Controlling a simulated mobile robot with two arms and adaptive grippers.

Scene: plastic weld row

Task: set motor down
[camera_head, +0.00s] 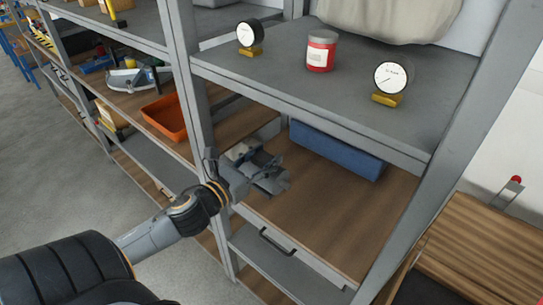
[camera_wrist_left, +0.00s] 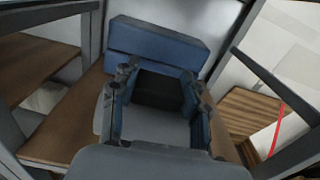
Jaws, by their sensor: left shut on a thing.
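My left gripper (camera_head: 262,172) reaches over the wooden middle shelf (camera_head: 335,210) from its front left side. It is shut on the motor. In the left wrist view a dark block-like body, which I take as the motor (camera_wrist_left: 158,92), sits between the two fingers of the left gripper (camera_wrist_left: 160,100). In the head view the gripper hides most of the motor, and I cannot tell whether it touches the shelf. My right gripper is not in view.
A long blue box (camera_head: 336,150) lies at the back of the wooden shelf; the shelf's right part is clear. The grey upper shelf (camera_head: 290,80) overhangs it and holds two gauges and a red jar (camera_head: 321,52). A metal post (camera_head: 185,70) stands left. An orange tray (camera_head: 166,117) lies beyond it.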

